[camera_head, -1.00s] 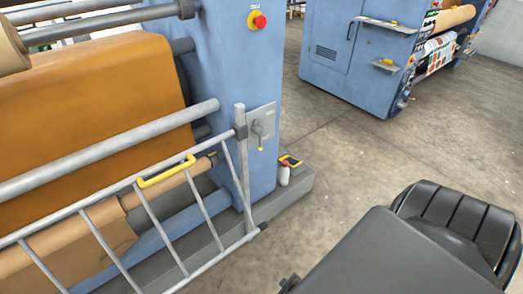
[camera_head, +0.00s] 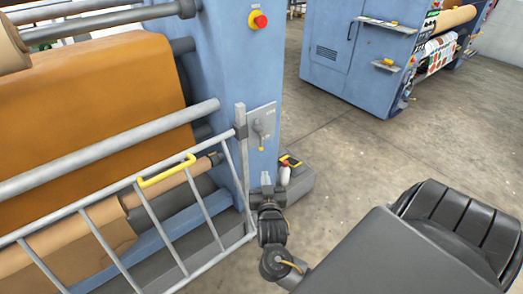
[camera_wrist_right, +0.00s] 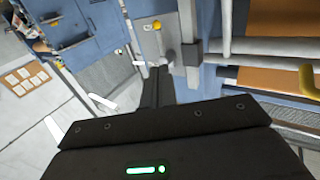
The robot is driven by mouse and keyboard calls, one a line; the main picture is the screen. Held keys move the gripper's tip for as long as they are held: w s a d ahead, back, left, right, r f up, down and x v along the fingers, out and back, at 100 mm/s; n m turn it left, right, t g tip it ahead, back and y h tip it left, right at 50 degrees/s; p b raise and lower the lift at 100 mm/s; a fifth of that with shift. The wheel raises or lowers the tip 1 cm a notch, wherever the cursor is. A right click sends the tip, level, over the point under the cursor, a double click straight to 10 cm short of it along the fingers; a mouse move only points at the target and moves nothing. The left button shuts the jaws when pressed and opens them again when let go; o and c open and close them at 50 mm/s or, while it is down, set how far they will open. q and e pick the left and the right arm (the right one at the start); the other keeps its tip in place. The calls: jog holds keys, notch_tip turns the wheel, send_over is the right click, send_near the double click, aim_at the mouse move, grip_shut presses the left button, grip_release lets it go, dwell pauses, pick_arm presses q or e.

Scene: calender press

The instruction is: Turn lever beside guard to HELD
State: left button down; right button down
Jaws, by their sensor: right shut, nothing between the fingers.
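The lever (camera_head: 258,132) is a small grey handle with a yellow tip, on a grey plate (camera_head: 266,115) on the blue press frame beside the guard (camera_head: 150,212). In the head view its yellow tip points down. In the wrist view the lever's yellow tip (camera_wrist_right: 157,26) shows just beyond my fingers. My right gripper (camera_head: 266,177) is shut and empty, below the lever and apart from it in the head view. Its dark fingers (camera_wrist_right: 157,82) point toward the plate in the wrist view. The plate's lettering is too small to read. My left gripper is out of view.
The guard is a grey rail gate with a yellow handle (camera_head: 167,171), and its end post stands close left of the lever. A red stop button (camera_head: 260,21) is above. A small bottle (camera_head: 285,174) stands on the base. Open floor (camera_head: 350,155) lies right.

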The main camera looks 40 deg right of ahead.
aim_at(261, 144)
jog(key=p+x, duration=0.1)
jog(key=x, duration=1.1)
jog(key=shift+w+d, duration=0.2)
jog(key=shift+w, duration=0.15)
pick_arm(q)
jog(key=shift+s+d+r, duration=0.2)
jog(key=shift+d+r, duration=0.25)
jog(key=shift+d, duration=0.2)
pick_arm(e)
jog(key=shift+w+d+f, duration=0.1)
jog(key=shift+w+d, duration=0.25)
jog(key=shift+w, duration=0.15)
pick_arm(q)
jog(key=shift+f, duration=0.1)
